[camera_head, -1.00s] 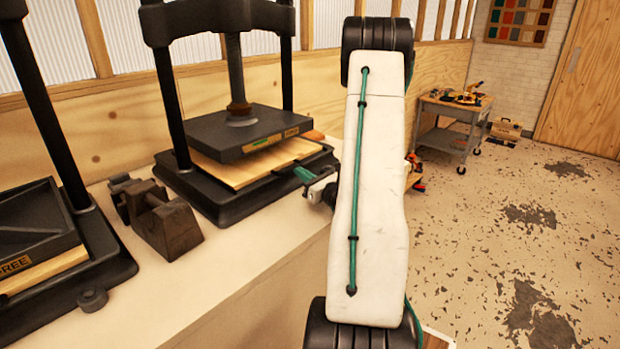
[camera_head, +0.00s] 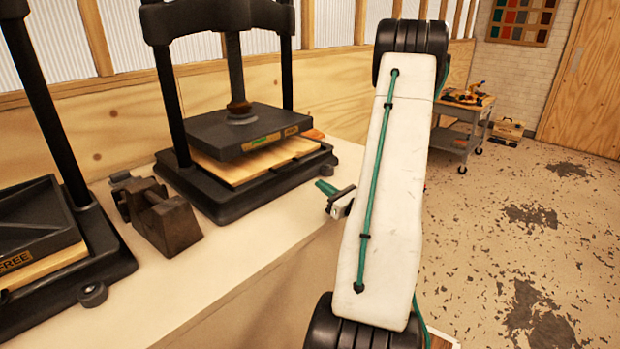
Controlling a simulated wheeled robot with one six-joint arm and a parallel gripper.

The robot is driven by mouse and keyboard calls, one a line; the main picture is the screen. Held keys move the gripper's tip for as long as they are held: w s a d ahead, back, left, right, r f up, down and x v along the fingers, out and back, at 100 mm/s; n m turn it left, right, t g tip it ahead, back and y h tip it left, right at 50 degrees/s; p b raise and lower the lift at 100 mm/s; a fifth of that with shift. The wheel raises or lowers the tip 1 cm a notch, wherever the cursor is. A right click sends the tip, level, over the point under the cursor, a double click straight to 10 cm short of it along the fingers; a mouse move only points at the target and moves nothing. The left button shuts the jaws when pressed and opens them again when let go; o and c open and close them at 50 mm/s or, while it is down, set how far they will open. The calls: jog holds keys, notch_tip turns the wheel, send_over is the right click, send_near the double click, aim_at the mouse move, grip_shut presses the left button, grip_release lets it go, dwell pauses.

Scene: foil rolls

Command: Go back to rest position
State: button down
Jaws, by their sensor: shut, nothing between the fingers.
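My gripper (camera_head: 325,187) shows in the head view just left of my white arm link, with its green fingertips pointing left. It is shut and holds nothing. It is above the front edge of the bench, to the right of the middle press (camera_head: 246,160) and apart from it. The rest of my wrist is hidden behind the arm link.
The press has a black plate over a wooden board. A dark metal block (camera_head: 168,222) stands on the bench (camera_head: 240,250) in front of it. Another press (camera_head: 35,235) is at the left. A cart (camera_head: 450,140) with tools stands at the back right.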

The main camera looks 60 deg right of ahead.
jog(key=shift+v, duration=2.15)
jog(key=shift+a+f, duration=0.1)
jog(key=shift+a, duration=0.05)
